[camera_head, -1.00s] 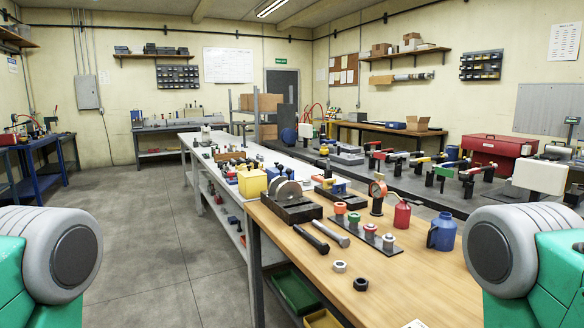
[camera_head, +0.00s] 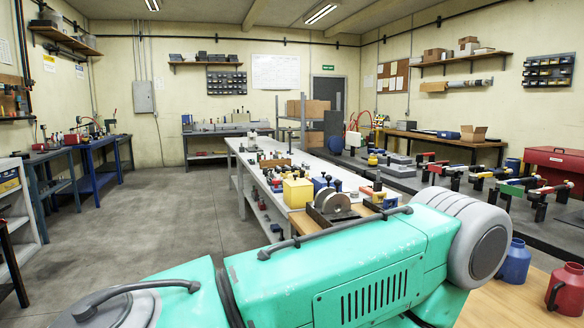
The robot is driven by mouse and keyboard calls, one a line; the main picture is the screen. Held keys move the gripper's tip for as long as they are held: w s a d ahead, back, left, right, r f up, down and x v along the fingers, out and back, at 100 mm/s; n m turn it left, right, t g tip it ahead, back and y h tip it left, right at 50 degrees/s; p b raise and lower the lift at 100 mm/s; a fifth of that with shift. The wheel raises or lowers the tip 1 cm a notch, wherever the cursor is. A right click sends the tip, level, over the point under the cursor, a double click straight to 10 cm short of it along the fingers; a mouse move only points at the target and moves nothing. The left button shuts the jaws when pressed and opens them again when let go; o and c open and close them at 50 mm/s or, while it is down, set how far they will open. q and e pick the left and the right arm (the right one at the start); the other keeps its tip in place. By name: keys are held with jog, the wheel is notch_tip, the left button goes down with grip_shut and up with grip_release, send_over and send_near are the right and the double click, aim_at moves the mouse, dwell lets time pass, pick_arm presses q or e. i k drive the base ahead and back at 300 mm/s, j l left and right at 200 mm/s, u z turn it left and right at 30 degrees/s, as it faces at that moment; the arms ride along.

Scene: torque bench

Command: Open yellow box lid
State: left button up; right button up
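A small yellow box (camera_head: 297,192) stands on the long white bench, a little left of the round grey disc on its dark stand. It is far off, and I cannot tell how its lid sits. A teal arm link of mine with a grey round joint crosses the lower front of the view, below the box and apart from it in the picture. Neither of my grippers is in view. The arm hides most of the wooden bench top and the tools on it.
A blue jug (camera_head: 515,262) and a red bottle (camera_head: 566,289) stand on the wooden bench at right. Red and green-handled clamps (camera_head: 518,186) and a red toolbox (camera_head: 554,168) line the dark bench behind. Clear grey floor (camera_head: 165,215) lies to the left.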

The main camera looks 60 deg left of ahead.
aim_at(296, 182)
jog(key=i+j, duration=0.1)
jog(key=j, duration=0.6)
jog(key=i+j, duration=0.1)
jog(key=j, duration=0.65)
jog(key=i+j, duration=0.1)
jog(key=j, duration=0.6)
jog(key=i+j, duration=0.1)
jog(key=j, duration=0.65)
jog(key=z, duration=0.05)
